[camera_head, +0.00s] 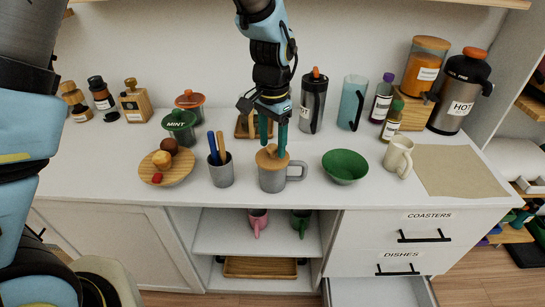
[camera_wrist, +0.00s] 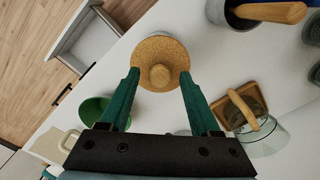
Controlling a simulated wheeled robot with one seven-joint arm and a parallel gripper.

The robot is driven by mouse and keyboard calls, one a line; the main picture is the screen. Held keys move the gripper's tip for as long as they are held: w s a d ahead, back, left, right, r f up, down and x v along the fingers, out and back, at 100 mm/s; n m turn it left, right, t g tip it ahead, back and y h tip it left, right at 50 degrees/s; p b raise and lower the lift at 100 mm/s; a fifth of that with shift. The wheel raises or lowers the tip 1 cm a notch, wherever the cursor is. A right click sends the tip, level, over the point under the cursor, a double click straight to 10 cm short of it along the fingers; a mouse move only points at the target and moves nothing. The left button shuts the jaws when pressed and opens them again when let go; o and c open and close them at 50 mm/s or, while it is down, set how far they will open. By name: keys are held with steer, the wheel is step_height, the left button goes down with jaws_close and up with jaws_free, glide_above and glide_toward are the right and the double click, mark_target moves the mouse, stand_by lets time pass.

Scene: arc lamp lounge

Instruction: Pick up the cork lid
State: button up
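The cork lid (camera_head: 270,163) is a round tan disc with a small knob, sitting on a grey mug (camera_head: 271,181) with its handle to the right. In the wrist view the lid (camera_wrist: 160,52) lies just ahead of my fingertips, its knob between them with space on both sides. My gripper (camera_head: 273,147) points down right above the lid, its green fingers spread around the knob. The wrist view also shows the gripper (camera_wrist: 160,77) open and empty. The fingers partly hide the lid in the head view.
A grey cup (camera_head: 221,174) with utensils stands left of the mug, and a green bowl (camera_head: 345,167) stands right. A wooden stand with a glass vessel (camera_wrist: 262,125) is behind. A wooden plate (camera_head: 178,175) holds food further left. A cream mug (camera_head: 398,156) is further right. An open drawer (camera_head: 380,292) sticks out below.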

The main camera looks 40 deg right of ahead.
jaws_close()
stand_by(0.6)
